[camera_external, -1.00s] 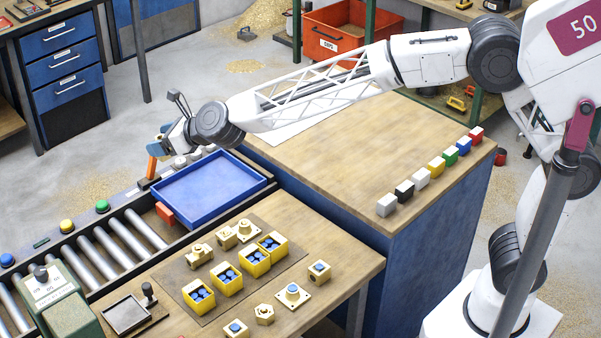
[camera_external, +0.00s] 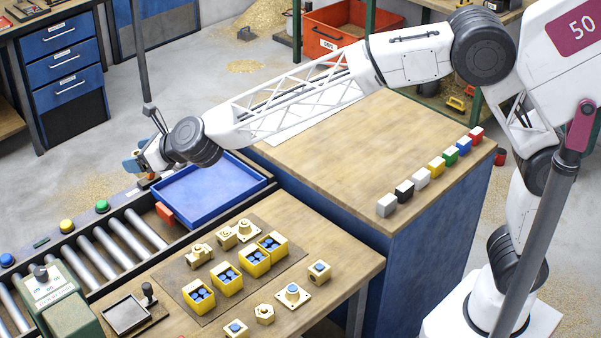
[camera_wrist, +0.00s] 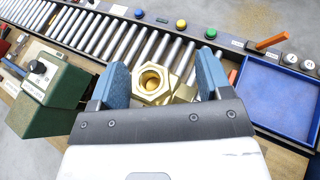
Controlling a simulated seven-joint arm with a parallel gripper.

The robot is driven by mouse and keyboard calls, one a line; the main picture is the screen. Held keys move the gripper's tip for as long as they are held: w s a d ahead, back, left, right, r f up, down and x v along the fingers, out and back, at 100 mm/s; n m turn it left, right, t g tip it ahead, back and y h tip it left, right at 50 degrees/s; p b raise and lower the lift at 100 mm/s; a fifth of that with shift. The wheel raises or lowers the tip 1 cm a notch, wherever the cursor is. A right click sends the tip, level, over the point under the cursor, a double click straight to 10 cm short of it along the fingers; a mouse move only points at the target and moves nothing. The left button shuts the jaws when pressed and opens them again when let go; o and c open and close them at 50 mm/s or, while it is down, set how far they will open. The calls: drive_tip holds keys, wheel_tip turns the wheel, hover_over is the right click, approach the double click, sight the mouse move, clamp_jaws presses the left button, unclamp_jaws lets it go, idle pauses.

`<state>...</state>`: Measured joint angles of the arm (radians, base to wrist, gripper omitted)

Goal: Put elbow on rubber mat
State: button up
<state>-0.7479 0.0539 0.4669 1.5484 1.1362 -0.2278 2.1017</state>
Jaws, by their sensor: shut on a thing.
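The elbow (camera_wrist: 152,82) is a brass fitting with a hexagonal, open-mouthed end facing the wrist camera. It sits between the two blue fingers of my gripper (camera_wrist: 163,76), which is shut on it. In the external view my gripper (camera_external: 137,166) is over the far side of the conveyor, left of the blue tray, and the elbow cannot be made out there. The rubber mat (camera_external: 174,277) is a dark brown sheet on the near wooden bench. Yellow bins with blue inside and several brass fittings stand on it. My gripper is well away from the mat, up and left in the picture.
The blue tray (camera_external: 210,187) is empty beside the conveyor rollers (camera_external: 110,243). A green machine (camera_external: 55,300) stands at the lower left, with a stamp and pad (camera_external: 128,315) nearby. Coloured blocks (camera_external: 436,165) line the higher wooden worktop. Loose fittings (camera_external: 293,294) lie right of the mat.

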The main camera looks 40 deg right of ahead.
drive_tip(key=shift+s+a, duration=0.1)
drive_tip(key=shift+a, duration=0.3)
drive_tip(key=shift+f, duration=0.1)
hover_over(163, 273)
wheel_tip(163, 273, down, 25)
drive_tip(key=shift+f, duration=0.1)
idle(0.4)
drive_tip(key=shift+f, duration=3.05)
drive_tip(key=shift+f, duration=1.9)
drive_tip(key=shift+f, duration=0.1)
